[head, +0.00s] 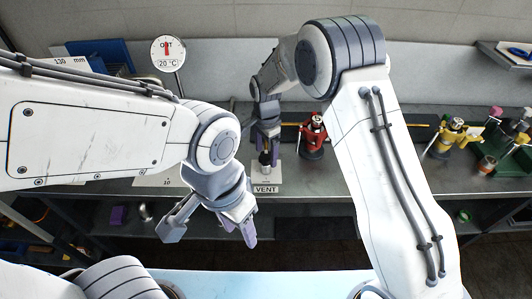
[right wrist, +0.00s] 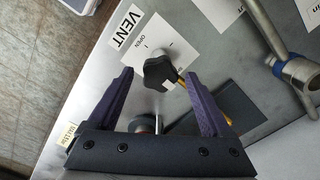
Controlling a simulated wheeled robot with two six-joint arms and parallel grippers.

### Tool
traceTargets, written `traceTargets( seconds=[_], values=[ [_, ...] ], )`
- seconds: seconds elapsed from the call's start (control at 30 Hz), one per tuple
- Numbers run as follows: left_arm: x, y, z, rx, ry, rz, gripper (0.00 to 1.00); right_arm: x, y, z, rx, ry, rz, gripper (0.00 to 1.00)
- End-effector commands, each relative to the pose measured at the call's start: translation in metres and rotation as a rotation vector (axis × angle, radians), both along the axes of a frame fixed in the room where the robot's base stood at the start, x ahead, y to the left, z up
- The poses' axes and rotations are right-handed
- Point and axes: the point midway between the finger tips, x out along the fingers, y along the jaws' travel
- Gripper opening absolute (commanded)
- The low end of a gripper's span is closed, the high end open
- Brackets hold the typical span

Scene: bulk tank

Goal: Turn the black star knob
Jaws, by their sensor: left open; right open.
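The black star knob (right wrist: 164,70) shows in the right wrist view, between and slightly beyond the fingertips of my right gripper (right wrist: 158,76). The gripper's purple fingers are open on either side of the knob, with gaps left. A white plate (right wrist: 152,42) reading OPEN lies behind the knob, beside a VENT label (right wrist: 122,24). In the head view the knob (head: 265,158) is small and dark, partly hidden by my right gripper (head: 267,146), above the VENT label (head: 265,189). My left gripper (head: 208,230) is open and empty, in front of the bench edge.
A red valve (head: 313,134) stands right of the knob, and a yellow one (head: 447,138) farther right. In the right wrist view, a metal fitting with a blue ring (right wrist: 298,70) is at the right.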

Motion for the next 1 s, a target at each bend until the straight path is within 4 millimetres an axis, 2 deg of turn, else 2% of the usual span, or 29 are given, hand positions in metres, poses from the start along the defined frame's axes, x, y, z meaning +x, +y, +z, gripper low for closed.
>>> traceTargets(
  seconds=[0.3, 0.5, 0.7, 1.0],
  values=[
    [0.0, 0.0, -0.013, 0.0, 0.0, 0.0, 0.5, 0.001, 0.001, 0.059, 0.002, -0.007, 0.0, 0.83],
    [0.0, 0.0, -0.016, 0.0, 0.0, 0.0, 0.5, 0.001, 0.0, 0.089, 0.001, -0.004, -0.001, 0.83],
    [0.0, 0.0, -0.016, 0.0, 0.0, 0.0, 0.5, 0.0, 0.0, 0.099, 0.001, -0.002, -0.001, 0.83],
    [0.0, 0.0, -0.016, 0.0, 0.0, 0.0, 0.5, 0.0, 0.0, 0.099, 0.001, -0.001, -0.001, 0.83]
  ],
)
